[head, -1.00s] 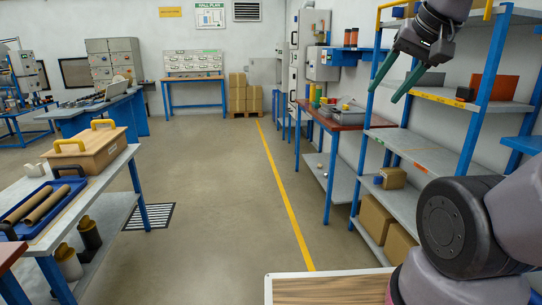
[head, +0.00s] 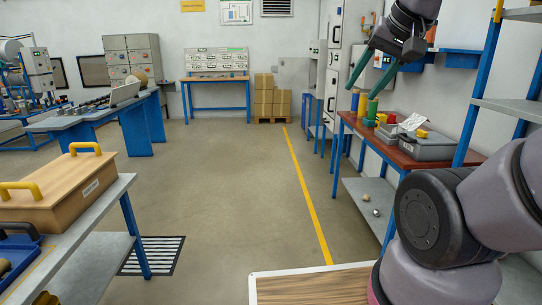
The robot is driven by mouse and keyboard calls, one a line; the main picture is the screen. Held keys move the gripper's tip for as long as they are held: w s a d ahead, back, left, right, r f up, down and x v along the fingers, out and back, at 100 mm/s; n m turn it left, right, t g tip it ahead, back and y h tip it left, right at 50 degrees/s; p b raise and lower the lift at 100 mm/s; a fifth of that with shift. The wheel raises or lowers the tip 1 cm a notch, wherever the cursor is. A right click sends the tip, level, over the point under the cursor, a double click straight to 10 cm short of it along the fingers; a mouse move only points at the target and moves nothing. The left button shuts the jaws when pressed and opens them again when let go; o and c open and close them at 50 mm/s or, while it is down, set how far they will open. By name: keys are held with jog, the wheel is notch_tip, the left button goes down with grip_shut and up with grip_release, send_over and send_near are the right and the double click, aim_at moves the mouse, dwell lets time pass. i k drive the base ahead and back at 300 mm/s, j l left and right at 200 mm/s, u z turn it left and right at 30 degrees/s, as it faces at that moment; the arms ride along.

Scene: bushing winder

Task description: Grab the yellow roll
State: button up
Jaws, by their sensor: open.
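Several small coloured rolls stand upright in a cluster at the left end of a red-brown bench top (head: 392,148), in the right half of the view. They include a yellow roll (head: 363,104) between a blue roll and a green roll (head: 372,112). It is small and partly covered, so its exact outline is hard to tell. My gripper (head: 361,92) hangs high at the upper right. Its two green fingers are spread apart and empty, and they overlap the rolls only in the picture. It is well in front of the bench.
A grey box (head: 427,146) with paper and a yellow item sits on the bench beside the rolls. A blue-framed shelf (head: 505,108) stands close on the right. A wooden case (head: 65,185) lies on the left table. The middle floor is clear, with a yellow line (head: 307,190).

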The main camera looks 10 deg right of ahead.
aim_at(364, 100)
jog(key=i, duration=2.05)
jog(key=i+j+z, duration=0.15)
jog(key=i+z, duration=0.3)
jog(key=i, duration=0.15)
jog(key=i+j+z, duration=0.3)
jog(key=i+z, duration=0.2)
jog(key=i+j+z, duration=0.95)
jog(key=j, duration=0.35)
